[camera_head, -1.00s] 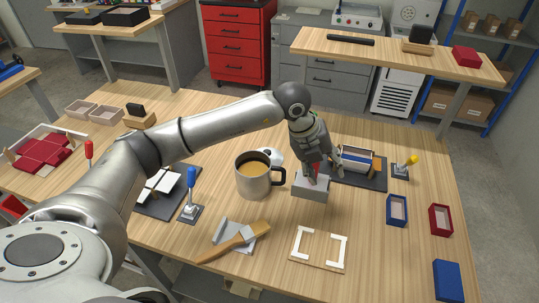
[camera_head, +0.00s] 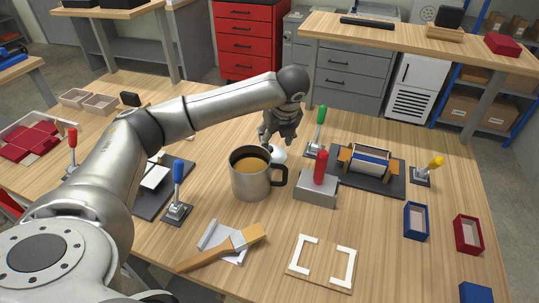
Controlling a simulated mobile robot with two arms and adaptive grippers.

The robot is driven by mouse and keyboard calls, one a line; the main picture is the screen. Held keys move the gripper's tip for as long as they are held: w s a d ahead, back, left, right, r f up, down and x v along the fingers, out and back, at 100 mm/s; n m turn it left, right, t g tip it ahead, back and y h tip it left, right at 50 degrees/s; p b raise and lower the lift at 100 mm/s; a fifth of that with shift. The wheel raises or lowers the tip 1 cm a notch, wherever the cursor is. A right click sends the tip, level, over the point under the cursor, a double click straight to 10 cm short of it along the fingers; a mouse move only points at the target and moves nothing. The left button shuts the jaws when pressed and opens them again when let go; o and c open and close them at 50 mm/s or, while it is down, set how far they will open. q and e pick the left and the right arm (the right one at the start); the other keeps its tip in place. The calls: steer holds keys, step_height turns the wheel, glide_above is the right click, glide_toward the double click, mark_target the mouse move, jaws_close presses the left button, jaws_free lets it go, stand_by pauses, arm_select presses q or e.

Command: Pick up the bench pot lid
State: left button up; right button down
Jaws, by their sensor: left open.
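A pale, rounded object that looks like the pot lid (camera_head: 279,154) lies on the bench just behind a steel pot (camera_head: 250,180). The pot has a black handle on its right and holds brown liquid. The pot's rim and handle hide part of the lid. My left gripper (camera_head: 281,141) points down over the lid, its fingers close above or beside it. It is open, and I cannot tell whether it touches the lid. My right gripper is not in view.
A grey block with a red handle (camera_head: 317,189) stands right of the pot. A green-handled lever clamp (camera_head: 320,125) rises right of my gripper. A dark fixture (camera_head: 367,165) lies farther right.

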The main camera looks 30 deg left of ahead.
mark_target(269, 149)
arm_select(q)
steer(key=shift+x, duration=1.15)
steer(key=shift+w+a+f+p, duration=0.15)
steer(key=shift+a+f+p, duration=0.25)
steer(key=shift+f+p, duration=0.05)
steer(key=x, duration=0.1)
steer(key=p+x, duration=0.1)
steer(key=x, duration=0.1)
steer(key=shift+a+f, duration=0.2)
steer(key=shift+a, duration=0.15)
steer(key=shift+w+a+f, duration=0.1)
steer(key=shift+a+f, duration=0.05)
steer(key=shift+f, duration=0.25)
steer(key=c, duration=1.1)
steer(key=shift+r, duration=0.1)
jaws_close()
